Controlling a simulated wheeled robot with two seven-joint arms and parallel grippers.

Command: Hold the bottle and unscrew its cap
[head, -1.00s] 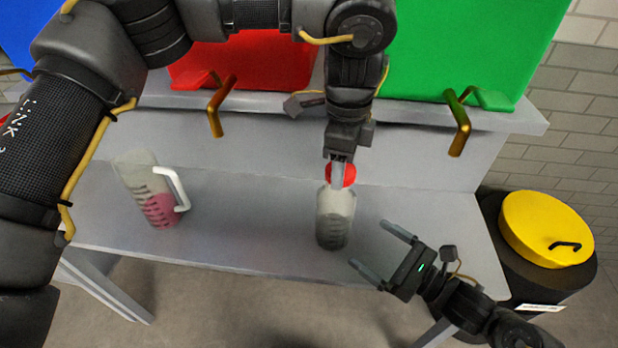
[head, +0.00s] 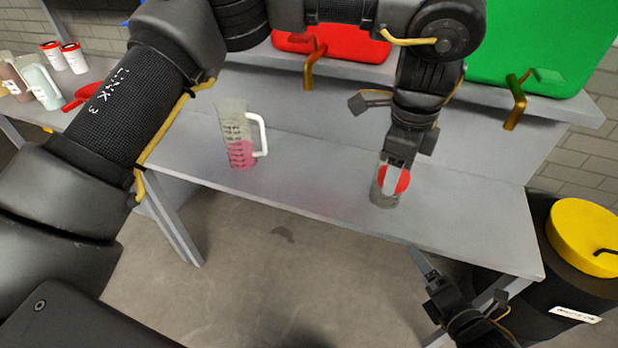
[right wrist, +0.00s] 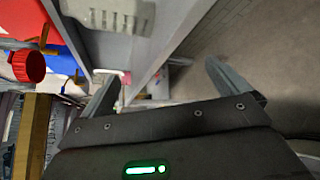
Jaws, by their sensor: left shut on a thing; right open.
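The bottle (head: 383,199) is grey and translucent and stands over the grey table right of centre in the head view. Its red cap (head: 402,182) shows at its top. My left gripper (head: 392,180) comes down from above, shut on the cap, and partly hides it and the bottle. My right gripper (head: 422,262) is open and empty, low and to the right of the bottle, near the table's front edge. Its two fingers are spread in the right wrist view (right wrist: 165,80). A grey ribbed body, probably the bottle (right wrist: 110,12), is cut off at that view's top.
A measuring jug (head: 240,140) with pink liquid and a white handle stands to the left. Red (head: 345,45) and green (head: 550,45) containers with brass taps sit on the raised shelf (head: 450,90). A yellow-lidded black bin (head: 560,265) stands at right. Table between jug and bottle is clear.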

